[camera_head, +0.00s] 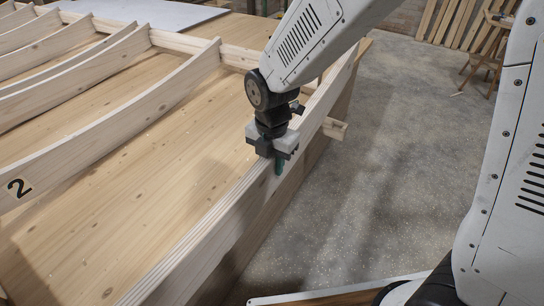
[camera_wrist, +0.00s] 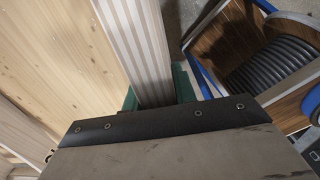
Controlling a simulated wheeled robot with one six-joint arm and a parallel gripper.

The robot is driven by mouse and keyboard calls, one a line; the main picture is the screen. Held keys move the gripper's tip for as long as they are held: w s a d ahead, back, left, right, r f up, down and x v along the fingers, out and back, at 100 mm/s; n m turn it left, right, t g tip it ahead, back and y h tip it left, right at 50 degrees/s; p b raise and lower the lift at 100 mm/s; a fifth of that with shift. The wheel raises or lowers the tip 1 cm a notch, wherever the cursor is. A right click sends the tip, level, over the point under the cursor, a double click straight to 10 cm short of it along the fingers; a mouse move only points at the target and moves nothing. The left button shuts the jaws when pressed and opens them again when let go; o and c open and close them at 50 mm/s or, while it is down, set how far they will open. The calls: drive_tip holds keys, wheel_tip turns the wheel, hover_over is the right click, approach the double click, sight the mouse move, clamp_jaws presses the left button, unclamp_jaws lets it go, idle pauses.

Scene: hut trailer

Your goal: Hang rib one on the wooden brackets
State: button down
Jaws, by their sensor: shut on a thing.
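Rib one (camera_head: 215,217) is a long pale plywood rib with a striped laminated edge. It runs along the right side of the wooden hut frame, from the bottom of the head view to the upper right. My gripper (camera_head: 271,160) points down and is shut across its upper edge. In the wrist view the striped edge of the rib (camera_wrist: 138,45) passes between the green finger pads of my gripper (camera_wrist: 156,95). A wooden bracket (camera_head: 336,128) juts out on the right side of the frame, beyond my gripper. Whether the rib rests on it is unclear; other brackets are not clearly visible.
A curved rib marked 2 (camera_head: 95,135) and several other ribs stand across the wooden panel (camera_head: 140,195) on the left. The grey floor (camera_head: 395,160) is open on the right. A wooden stool (camera_head: 488,50) and leaning slats (camera_head: 455,20) stand at the back right.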

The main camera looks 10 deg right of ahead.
wheel_tip(320, 180, down, 30)
drive_tip(key=shift+f, duration=0.25)
idle(4.0)
drive_tip(key=shift+w+f, duration=0.1)
drive_tip(key=shift+f, duration=0.2)
idle(1.0)
drive_tip(key=shift+f, duration=0.75)
drive_tip(key=shift+f, duration=0.15)
